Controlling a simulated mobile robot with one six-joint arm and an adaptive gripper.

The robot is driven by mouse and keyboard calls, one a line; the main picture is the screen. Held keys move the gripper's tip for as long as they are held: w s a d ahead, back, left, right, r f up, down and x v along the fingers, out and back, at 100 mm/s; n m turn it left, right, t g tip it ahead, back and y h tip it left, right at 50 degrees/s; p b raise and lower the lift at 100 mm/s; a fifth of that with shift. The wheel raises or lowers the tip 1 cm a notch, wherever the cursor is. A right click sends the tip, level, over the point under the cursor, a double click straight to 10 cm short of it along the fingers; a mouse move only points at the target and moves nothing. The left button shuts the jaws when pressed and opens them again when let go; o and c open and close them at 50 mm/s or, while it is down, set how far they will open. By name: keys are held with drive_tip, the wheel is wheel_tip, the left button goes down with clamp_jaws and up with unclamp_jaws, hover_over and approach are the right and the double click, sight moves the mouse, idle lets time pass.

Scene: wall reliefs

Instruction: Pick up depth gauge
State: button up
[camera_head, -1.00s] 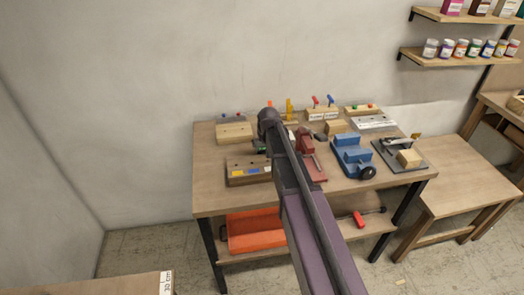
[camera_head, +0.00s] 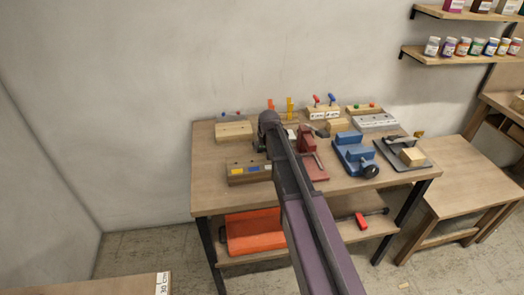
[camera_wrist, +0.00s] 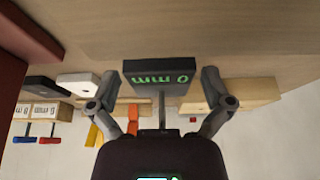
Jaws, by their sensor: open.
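The depth gauge (camera_wrist: 160,76) shows in the wrist view as a dark block with a green "0 mm" readout, upside down in the picture. A thin dark stem runs from it toward the wall side. My gripper (camera_wrist: 160,84) is open, with one finger on each side of the gauge. I see gaps between the fingers and the block, so the gauge is not clamped. In the head view my arm covers most of this spot, and I cannot make out the gauge clearly there.
The workbench (camera_head: 215,178) is crowded.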

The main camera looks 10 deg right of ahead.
drive_tip(key=shift+w+f+b, duration=0.25)
drive_tip(key=shift+f+b, duration=0.05)
drive_tip(key=shift+f, duration=0.25)
drive_tip(key=shift+c, duration=0.2)
drive_tip(key=c, duration=1.1)
